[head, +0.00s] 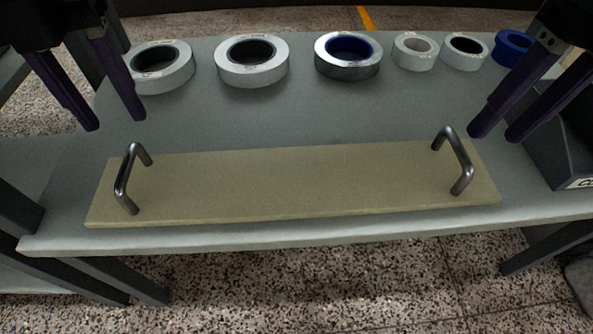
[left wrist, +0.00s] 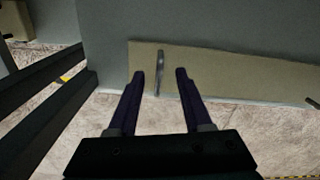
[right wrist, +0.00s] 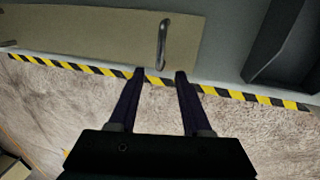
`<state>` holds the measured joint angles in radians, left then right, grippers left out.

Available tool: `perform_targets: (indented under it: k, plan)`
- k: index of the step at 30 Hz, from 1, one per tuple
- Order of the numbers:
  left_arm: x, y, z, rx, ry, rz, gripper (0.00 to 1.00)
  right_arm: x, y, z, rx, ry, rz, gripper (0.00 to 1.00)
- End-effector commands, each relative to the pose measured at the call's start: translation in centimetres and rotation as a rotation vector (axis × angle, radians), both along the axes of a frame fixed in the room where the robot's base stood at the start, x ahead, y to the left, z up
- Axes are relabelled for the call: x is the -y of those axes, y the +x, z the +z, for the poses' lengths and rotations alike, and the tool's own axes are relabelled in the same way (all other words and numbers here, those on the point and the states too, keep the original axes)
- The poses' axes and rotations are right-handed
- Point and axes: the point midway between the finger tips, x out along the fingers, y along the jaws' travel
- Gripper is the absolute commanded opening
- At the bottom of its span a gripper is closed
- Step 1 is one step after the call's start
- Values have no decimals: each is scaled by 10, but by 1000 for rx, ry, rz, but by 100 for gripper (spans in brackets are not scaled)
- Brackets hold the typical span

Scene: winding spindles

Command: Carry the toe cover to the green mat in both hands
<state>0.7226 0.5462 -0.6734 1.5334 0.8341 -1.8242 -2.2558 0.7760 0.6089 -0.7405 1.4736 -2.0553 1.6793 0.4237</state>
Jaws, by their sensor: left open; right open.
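The toe cover (head: 290,185) is a long tan board lying flat along the front of the grey table, with a metal bar handle near each end. My left gripper (head: 118,124) is open and empty, above and behind the left handle (head: 126,180). In the left wrist view that handle (left wrist: 159,72) shows between and beyond the open fingers (left wrist: 160,76). My right gripper (head: 492,138) is open and empty, up and right of the right handle (head: 460,160). In the right wrist view that handle (right wrist: 163,45) lies beyond the open fingers (right wrist: 160,76). I see no green mat.
Several tape-like rings stand along the back of the table (head: 240,125), including a white one (head: 252,72) and a blue-cored one (head: 348,70). A dark bin (head: 560,150) stands at the right end. Black-yellow striping (right wrist: 110,72) shows along the front edge.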

Motion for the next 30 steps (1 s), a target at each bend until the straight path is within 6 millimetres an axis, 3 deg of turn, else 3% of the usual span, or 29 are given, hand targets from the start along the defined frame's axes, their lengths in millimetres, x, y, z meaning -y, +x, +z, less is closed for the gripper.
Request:
perform_targets:
  k: [15,28,30]
  plan:
    - [0,-1,-65,-2,-1,3,50,-14,-2,-64,-1,4,0,49]
    - [0,0,-74,0,0,1,50,-15,-2,-72,1,3,2,49]
    - [0,0,-74,0,0,1,42,-15,-2,-72,1,3,1,41]
